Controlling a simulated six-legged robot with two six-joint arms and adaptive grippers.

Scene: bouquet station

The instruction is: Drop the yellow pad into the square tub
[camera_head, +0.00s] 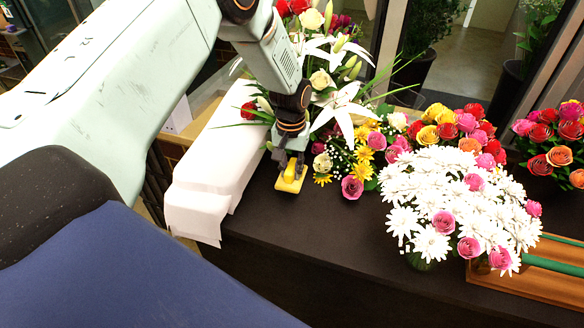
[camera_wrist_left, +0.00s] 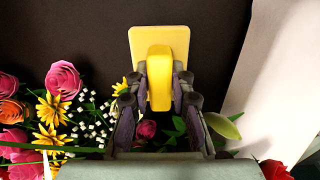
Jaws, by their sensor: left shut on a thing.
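The yellow pad (camera_head: 290,181) is held in my left gripper (camera_head: 291,163), near the left end of the dark counter in the head view. In the left wrist view the yellow pad (camera_wrist_left: 160,42) shows a flat plate with a raised grip. The fingers of my left gripper (camera_wrist_left: 160,85) are shut on that grip from both sides. I cannot tell how high the pad is above the counter. The square tub is not seen in either view. My right gripper is not in view.
A white paper sheet (camera_head: 213,180) drapes over the counter's left end, beside the gripper. A lily bouquet (camera_head: 335,100) stands close behind and right of it. White daisies (camera_head: 450,200) and a wooden tray (camera_head: 530,283) are further right. Bare dark counter (camera_head: 310,225) lies in front.

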